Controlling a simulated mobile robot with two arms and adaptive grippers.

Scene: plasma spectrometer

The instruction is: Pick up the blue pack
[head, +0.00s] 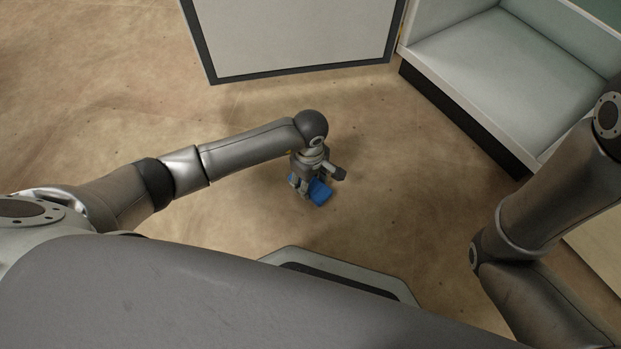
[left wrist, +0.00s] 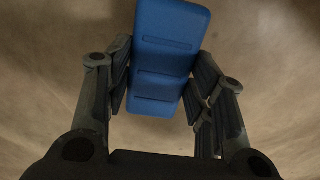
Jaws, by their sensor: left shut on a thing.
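The blue pack (head: 319,191) shows in the head view at my left gripper (head: 307,190), over the brown floor. In the left wrist view the blue pack (left wrist: 165,55) is a rounded blue block with grooves across its face. The fingers of my left gripper (left wrist: 163,85) are on both sides of it and shut on it. I cannot tell whether the pack touches the floor or is held above it. The gripper hides part of the pack in the head view. My right arm shows at the right of the head view, but its gripper is out of view.
A white panel with a dark frame (head: 295,35) stands at the top of the head view. An open white cabinet (head: 500,65) with a dark base is at the upper right. The brown floor (head: 110,90) around the left gripper is clear.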

